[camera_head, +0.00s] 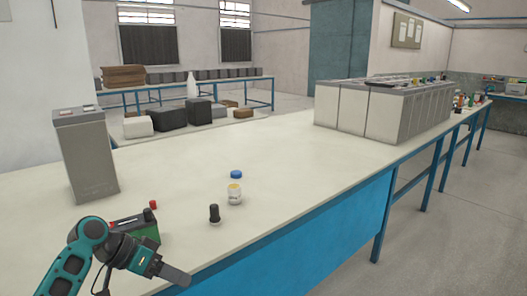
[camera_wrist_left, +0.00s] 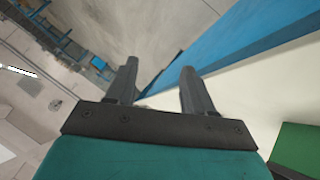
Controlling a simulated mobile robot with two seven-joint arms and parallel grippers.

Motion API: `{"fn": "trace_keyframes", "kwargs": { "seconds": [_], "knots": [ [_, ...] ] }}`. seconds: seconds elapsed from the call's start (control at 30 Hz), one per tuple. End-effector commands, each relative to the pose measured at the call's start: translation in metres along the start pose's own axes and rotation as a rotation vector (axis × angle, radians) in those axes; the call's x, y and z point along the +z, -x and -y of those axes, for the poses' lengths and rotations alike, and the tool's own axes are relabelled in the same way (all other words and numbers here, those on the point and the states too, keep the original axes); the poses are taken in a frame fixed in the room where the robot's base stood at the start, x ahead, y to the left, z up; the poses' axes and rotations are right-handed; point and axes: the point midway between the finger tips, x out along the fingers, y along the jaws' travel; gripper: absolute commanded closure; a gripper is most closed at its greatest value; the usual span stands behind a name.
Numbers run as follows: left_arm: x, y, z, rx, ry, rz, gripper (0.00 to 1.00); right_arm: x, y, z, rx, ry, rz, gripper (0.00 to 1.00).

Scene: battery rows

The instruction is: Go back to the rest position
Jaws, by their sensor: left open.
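My left gripper (camera_wrist_left: 158,78) shows in the left wrist view with its two dark fingers apart and nothing between them. In the head view the left gripper (camera_head: 172,272) is at the lower left, by the near edge of the table. A green surface (camera_wrist_left: 300,148) also shows at the lower right of the left wrist view. My right gripper is not in view.
On the white table (camera_head: 290,165) stand a tall grey battery (camera_head: 88,160), a small jar (camera_head: 234,194) with a blue cap beside it, and a black-topped bottle (camera_head: 214,215). A row of grey batteries (camera_head: 385,112) stands at the back right. The table's middle is clear.

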Motion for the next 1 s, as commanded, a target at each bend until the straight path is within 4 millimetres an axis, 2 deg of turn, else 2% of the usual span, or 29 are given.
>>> {"fn": "trace_keyframes", "kwargs": {
  "seconds": [0.03,0.17,0.3,0.4,0.57,0.77,0.8,1.0],
  "knots": [
    [-0.007,0.001,0.018,-0.093,0.023,-0.037,0.48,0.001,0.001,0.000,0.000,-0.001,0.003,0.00],
    [-0.028,0.014,0.066,-0.349,0.062,-0.159,0.48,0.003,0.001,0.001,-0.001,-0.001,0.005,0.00],
    [-0.057,0.049,0.114,-0.651,0.047,-0.341,0.48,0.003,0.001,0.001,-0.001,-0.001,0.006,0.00],
    [-0.079,0.082,0.135,-0.837,-0.010,-0.479,0.48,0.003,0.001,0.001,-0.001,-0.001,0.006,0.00],
    [-0.109,0.127,0.142,-1.036,-0.144,-0.664,0.48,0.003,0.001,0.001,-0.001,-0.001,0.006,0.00],
    [-0.141,0.166,0.126,-1.180,-0.354,-0.845,0.48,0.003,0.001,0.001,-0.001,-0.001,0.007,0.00],
    [-0.121,0.142,0.127,-1.152,-0.336,-0.810,0.48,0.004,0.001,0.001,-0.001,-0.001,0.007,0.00],
    [-0.054,0.074,0.114,-1.070,-0.306,-0.725,0.48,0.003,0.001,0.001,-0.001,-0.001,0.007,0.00]
  ]
}}
